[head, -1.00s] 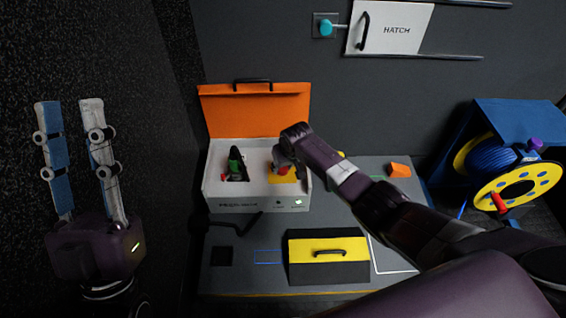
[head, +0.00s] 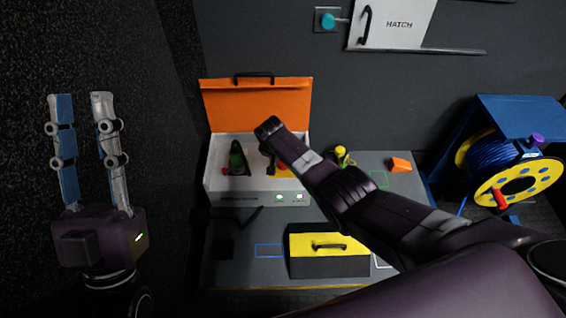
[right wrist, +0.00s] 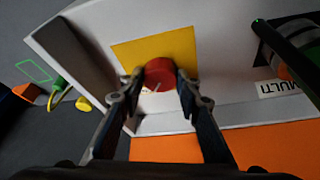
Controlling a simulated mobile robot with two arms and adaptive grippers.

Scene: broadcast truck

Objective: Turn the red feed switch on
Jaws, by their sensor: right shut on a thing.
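The red switch (right wrist: 159,72) is a round knob on a yellow plate (right wrist: 190,45) inside a white box. In the right wrist view my right gripper (right wrist: 160,84) is shut on it, one finger on each side, and a pale mark shows on the knob. In the head view the white box (head: 230,196) has its orange lid (head: 255,105) raised, and my right arm hides most of the knob and right gripper. My left gripper (head: 82,97) is open and empty at the far left.
A black and yellow case (head: 329,265) stands in front of the box. An orange block (head: 400,164) and a yellow connector (head: 341,154) lie to the right. A blue cable reel (head: 495,165) stands at far right. A hatch (head: 395,28) is on the wall.

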